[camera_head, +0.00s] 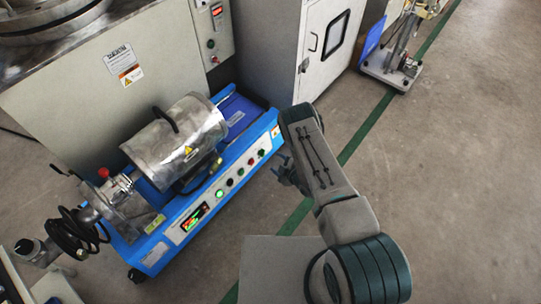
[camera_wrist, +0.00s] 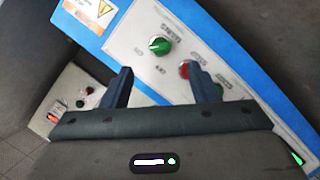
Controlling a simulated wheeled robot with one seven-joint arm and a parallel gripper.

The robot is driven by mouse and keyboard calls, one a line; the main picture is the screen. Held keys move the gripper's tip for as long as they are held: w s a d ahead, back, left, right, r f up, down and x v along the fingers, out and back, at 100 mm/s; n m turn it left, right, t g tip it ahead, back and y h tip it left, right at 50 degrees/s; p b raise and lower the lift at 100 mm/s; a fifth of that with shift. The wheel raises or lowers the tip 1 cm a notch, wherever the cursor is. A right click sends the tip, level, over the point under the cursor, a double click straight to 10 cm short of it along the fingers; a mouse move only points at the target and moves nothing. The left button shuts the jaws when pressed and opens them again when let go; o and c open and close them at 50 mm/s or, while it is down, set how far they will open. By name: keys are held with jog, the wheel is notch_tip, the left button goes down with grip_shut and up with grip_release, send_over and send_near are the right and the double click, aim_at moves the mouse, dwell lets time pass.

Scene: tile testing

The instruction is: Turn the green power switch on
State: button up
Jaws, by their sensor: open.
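The green power switch (camera_wrist: 160,45), a round rotary knob, sits on the white control panel (camera_wrist: 135,28) in the wrist view. In the head view it seems to be the end knob (camera_head: 261,153) near the right end of the machine's panel, small there. My gripper (camera_wrist: 160,68) is open and empty, its two dark fingers apart. In the wrist view the knob lies beyond the fingertips, between their lines and apart from them. In the head view my gripper (camera_head: 283,170) is just right of the panel, partly hidden by my arm.
A red knob (camera_wrist: 185,70) sits close beside the green one, near the right finger. Another green control (camera_wrist: 218,88) is further along. The blue machine (camera_head: 160,258) carries a metal drum (camera_head: 175,145). A grey cabinet (camera_head: 275,50) stands behind. The floor to the right (camera_head: 440,165) is clear.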

jog(key=p+v, duration=0.1)
jog(key=v, duration=0.4)
dwell(0.4)
jog(key=w+d+r+m+h+p, duration=0.2)
jog(key=w+r+p, duration=0.25)
jog(key=r, duration=0.65)
jog(key=w+d+r+m+h+p, duration=0.25)
jog(key=w+r, duration=0.35)
jog(key=r, duration=0.6)
jog(key=s+d+r+m+g+h+p, duration=0.1)
jog(key=s+d+r+m+h+p, duration=0.3)
jog(key=r, duration=1.3)
jog(key=s+d+r+m+g+p, duration=0.1)
jog(key=r+m+g+p, duration=0.15)
jog(key=r+p, duration=0.95)
jog(key=s+r+m+g+p, duration=0.4)
jog(key=s+r+m+p, duration=0.1)
jog(key=s+r, duration=2.4)
jog(key=shift+s+d+r+m+p, duration=0.25)
jog(key=shift+r+m+p, duration=0.15)
jog(key=shift+r+m, duration=0.45)
